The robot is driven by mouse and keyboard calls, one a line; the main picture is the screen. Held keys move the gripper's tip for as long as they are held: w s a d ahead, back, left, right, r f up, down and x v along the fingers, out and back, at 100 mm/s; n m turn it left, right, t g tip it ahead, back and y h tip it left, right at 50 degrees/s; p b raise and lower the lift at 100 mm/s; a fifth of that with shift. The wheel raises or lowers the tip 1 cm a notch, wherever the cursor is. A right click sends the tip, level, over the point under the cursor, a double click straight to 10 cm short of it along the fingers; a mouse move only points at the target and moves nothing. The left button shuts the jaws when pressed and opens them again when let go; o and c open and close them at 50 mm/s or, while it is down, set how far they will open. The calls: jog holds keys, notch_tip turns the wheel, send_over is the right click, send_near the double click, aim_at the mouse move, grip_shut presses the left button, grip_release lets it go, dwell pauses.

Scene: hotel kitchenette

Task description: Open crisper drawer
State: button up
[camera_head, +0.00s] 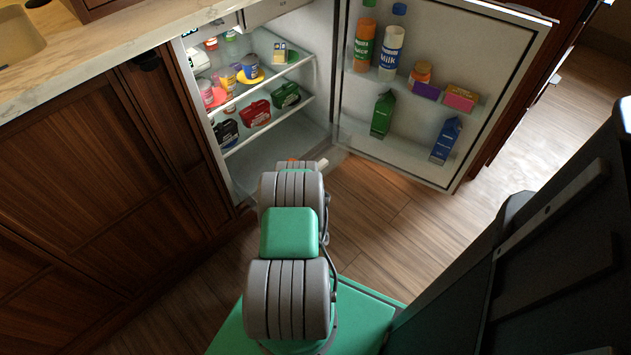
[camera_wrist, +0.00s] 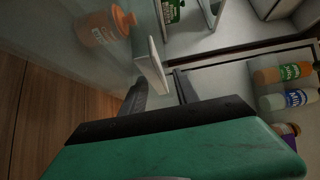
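The crisper drawer's translucent front (camera_wrist: 75,55) fills the upper left of the wrist view, with an orange jar (camera_wrist: 103,28) showing through it. A pale handle bar (camera_wrist: 150,66) stands out from this front. My gripper (camera_wrist: 161,80) is open, its two dark fingers apart, with the handle's near end between them. I cannot tell whether either finger touches it. In the head view my arm hides the gripper and most of the drawer in the fridge's lower part; only a pale end of the handle (camera_head: 319,166) shows. How far the drawer is out is unclear.
The fridge door (camera_head: 410,150) stands wide open at right, with bottles and cartons on its shelves. Stocked shelves (camera_head: 290,103) are above the drawer area. Wooden cabinets (camera_head: 100,160) stand at left; wood floor (camera_head: 385,215) is clear below the door.

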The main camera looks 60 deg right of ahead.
jog(key=shift+o, duration=0.2)
jog(key=r, duration=0.1)
jog(key=r+p, duration=0.1)
jog(key=r, duration=0.1)
jog(key=a+r+p, duration=0.1)
jog(key=shift+s+r, duration=0.3)
jog(key=shift+s, duration=0.1)
jog(key=o, duration=0.7)
jog(key=shift+s+a+r+p, duration=0.3)
jog(key=shift+a+r+p, duration=0.5)
jog(key=shift+r, duration=0.15)
jog(key=shift+c, duration=0.2)
jog(key=shift+s+a+r+p, duration=0.3)
jog(key=shift+a+r+p, duration=0.2)
jog(key=shift+r, duration=0.3)
jog(key=c, duration=0.4)
jog(key=s+a+r, duration=0.1)
jog(key=a, duration=0.1)
jog(key=s+a+r+p, duration=0.1)
jog(key=s+a, duration=0.1)
jog(key=a, duration=0.1)
jog(key=s+a+r, duration=0.1)
jog(key=a+r, duration=0.1)
jog(key=a, duration=0.1)
jog(key=shift+s+a+p, duration=0.15)
jog(key=shift+s+p, duration=0.05)
jog(key=shift+p, duration=0.15)
jog(key=c, duration=0.3)
jog(key=shift+s+a, duration=0.15)
jog(key=shift+a, duration=0.15)
